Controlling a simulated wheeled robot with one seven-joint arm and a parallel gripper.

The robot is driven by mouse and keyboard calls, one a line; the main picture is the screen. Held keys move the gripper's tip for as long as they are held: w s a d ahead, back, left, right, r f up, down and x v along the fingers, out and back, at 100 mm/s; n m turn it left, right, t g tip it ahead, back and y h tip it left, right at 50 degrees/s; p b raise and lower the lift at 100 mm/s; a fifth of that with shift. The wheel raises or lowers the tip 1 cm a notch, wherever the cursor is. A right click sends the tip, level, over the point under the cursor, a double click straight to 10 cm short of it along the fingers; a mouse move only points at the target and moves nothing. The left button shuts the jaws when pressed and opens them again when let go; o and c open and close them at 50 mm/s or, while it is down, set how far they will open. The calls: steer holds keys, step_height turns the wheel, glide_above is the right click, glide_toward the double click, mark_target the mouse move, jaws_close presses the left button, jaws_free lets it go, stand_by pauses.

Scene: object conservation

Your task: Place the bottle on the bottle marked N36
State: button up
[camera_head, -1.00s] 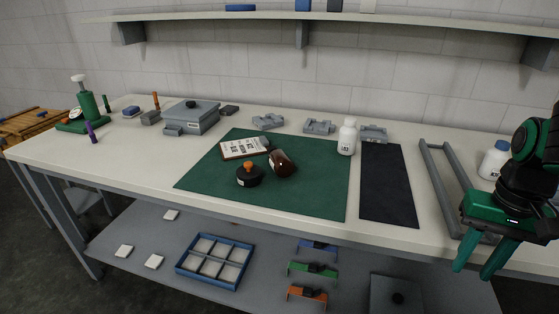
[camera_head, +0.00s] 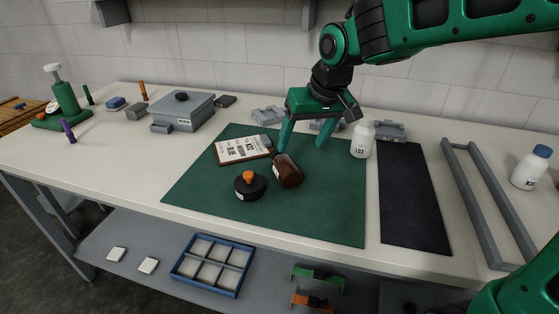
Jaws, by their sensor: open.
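A brown bottle (camera_head: 288,171) lies on its side on the green mat (camera_head: 320,215). My gripper (camera_head: 301,146) is open above and just behind it, with one finger close to the bottle's far side; I cannot tell whether they touch. A white bottle (camera_head: 362,139) with a label stands upright at the mat's right back edge, right of my gripper. Another white bottle (camera_head: 531,168) with a blue cap stands at the far right. No label that I can read clearly says N36.
A clipboard (camera_head: 243,149) and a black round object with an orange knob (camera_head: 250,185) lie on the mat near the brown bottle. Grey fixtures (camera_head: 269,114) stand behind. A dark mat (camera_head: 411,195) and a grey rail frame (camera_head: 488,205) lie right.

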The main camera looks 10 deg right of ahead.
mark_target(286, 160)
steer(key=f, duration=0.1)
steer(key=w+a+f, duration=0.2)
steer(key=f, duration=0.1)
steer(key=shift+a, duration=0.1)
steer(key=shift+s+a+x, duration=0.1)
steer(key=shift+a+x, duration=0.05)
steer(key=shift+x, duration=1.3)
steer(key=shift+s+a+x, duration=0.15)
steer(key=shift+x, duration=1.3)
steer(key=c, duration=1.3)
steer(key=shift+c, duration=1)
steer(key=shift+r, duration=0.1)
